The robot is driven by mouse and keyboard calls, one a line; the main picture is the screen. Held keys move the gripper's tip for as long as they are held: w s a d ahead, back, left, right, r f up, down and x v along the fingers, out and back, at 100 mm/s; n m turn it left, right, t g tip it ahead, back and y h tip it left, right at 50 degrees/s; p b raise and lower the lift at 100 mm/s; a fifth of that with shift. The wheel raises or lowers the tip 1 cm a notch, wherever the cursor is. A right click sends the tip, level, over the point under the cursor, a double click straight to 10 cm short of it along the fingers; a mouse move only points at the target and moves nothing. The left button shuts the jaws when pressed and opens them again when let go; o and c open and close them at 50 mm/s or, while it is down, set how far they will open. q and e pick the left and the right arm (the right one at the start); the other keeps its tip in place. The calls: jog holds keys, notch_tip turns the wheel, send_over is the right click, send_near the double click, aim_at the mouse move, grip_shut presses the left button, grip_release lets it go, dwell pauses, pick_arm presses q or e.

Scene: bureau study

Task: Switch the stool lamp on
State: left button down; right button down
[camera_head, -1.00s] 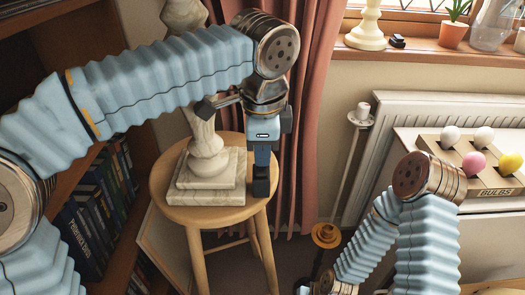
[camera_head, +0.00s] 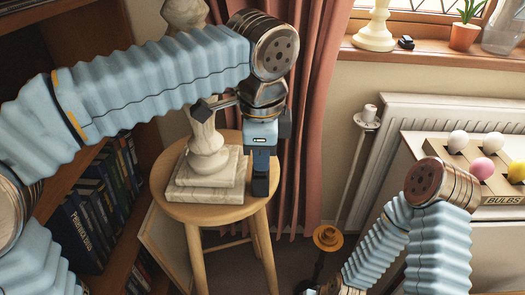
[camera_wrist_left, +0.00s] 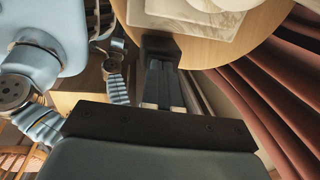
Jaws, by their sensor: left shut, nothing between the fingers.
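The stool lamp (camera_head: 207,150) has a pale marble baluster stem on a stepped square base (camera_head: 206,190). It stands upright on a round wooden stool (camera_head: 190,212). Its top is cut off by the picture edge, so I cannot tell whether it is lit. No switch is clearly visible. My left gripper (camera_head: 261,182) is shut and empty, pointing down just right of the base, over the stool's right edge. In the left wrist view the shut fingers (camera_wrist_left: 160,60) are close to the stool rim (camera_wrist_left: 215,55) and the base corner. My right gripper is hidden or out of view.
A bookshelf (camera_head: 85,200) is at left and a red curtain (camera_head: 315,120) hangs behind the stool. A radiator (camera_head: 400,115) and a bulb box (camera_head: 470,170) are at right. A slim stand with an orange disc (camera_head: 328,238) stands right of the stool.

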pick_arm(q)
jog(key=shift+r, duration=0.15)
